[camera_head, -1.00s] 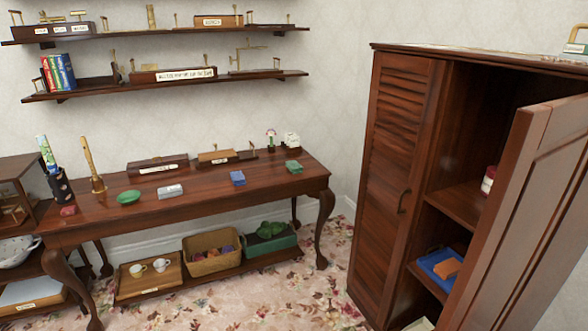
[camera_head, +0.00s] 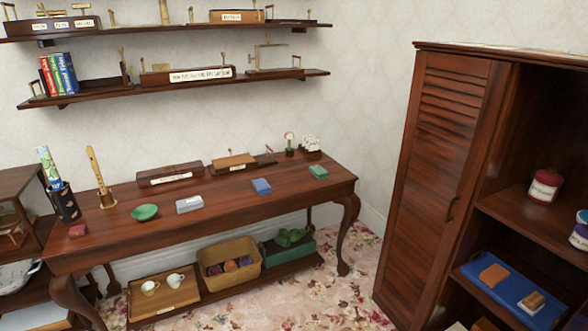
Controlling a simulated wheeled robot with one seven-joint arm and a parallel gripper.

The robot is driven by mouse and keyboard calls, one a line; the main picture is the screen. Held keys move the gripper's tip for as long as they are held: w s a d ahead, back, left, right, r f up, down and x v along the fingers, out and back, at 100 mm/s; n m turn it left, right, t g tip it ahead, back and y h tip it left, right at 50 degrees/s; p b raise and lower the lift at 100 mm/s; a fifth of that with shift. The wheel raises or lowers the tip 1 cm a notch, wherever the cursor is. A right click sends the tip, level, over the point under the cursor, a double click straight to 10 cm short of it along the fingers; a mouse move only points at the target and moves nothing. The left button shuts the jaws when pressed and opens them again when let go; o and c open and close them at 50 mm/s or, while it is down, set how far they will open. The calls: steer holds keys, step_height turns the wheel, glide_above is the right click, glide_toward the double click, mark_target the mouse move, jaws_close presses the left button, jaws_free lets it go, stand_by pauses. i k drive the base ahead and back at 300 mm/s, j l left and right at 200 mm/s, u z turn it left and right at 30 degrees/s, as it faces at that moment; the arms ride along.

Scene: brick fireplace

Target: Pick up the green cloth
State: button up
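A small folded green item (camera_head: 318,172), which looks like the green cloth, lies at the right end of the dark wooden table (camera_head: 225,205). A folded blue cloth (camera_head: 261,186) lies to its left, then a grey-white one (camera_head: 189,204). A small red one (camera_head: 77,230) lies at the table's left end. My gripper is not in view.
Below are a cup tray (camera_head: 163,297), a basket (camera_head: 229,266) and a green box (camera_head: 291,248). A tall cabinet (camera_head: 430,190) stands at right. Patterned floor (camera_head: 345,300) is clear between.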

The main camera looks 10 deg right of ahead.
mark_target(317, 171)
steer(key=i+j+u, duration=0.1)
steer(key=i, duration=0.75)
steer(key=i+j+u, duration=0.15)
steer(key=i, duration=0.75)
steer(key=i+l+u, duration=0.1)
steer(key=i+l, duration=1.05)
steer(key=l, duration=0.2)
steer(key=u, duration=0.05)
